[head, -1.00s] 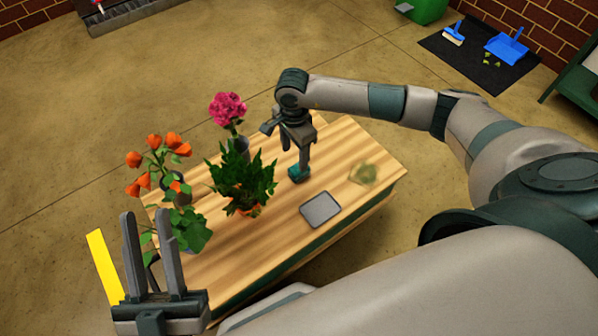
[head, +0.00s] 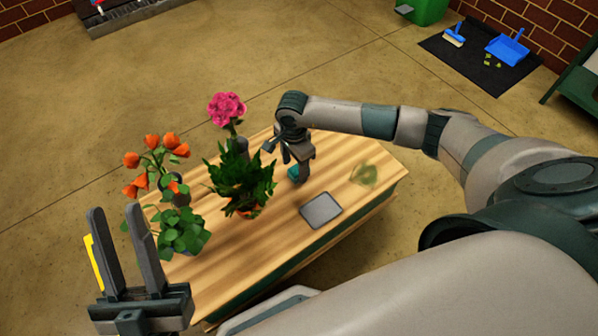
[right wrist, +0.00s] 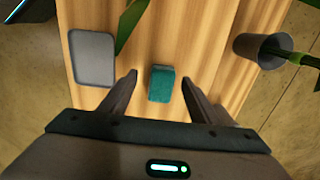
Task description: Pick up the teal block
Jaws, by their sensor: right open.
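The teal block (right wrist: 161,84) stands on the wooden table (right wrist: 185,30) between the two fingers of my right gripper (right wrist: 161,82) in the right wrist view. Gaps show on both sides, so the fingers do not touch it. In the head view my right gripper (head: 293,165) points down over the block (head: 294,174), which is partly hidden by the fingers. My right gripper is open. My left gripper (head: 112,220) is at the lower left, fingers apart and empty, in front of the table's left end.
A grey tray (head: 321,209) lies near the table's front edge. A leafy green plant (head: 240,180), orange flowers (head: 158,165) and a pink flower (head: 227,107) stand to the left of my right gripper. A grey vase (right wrist: 256,50) is at the right in the wrist view.

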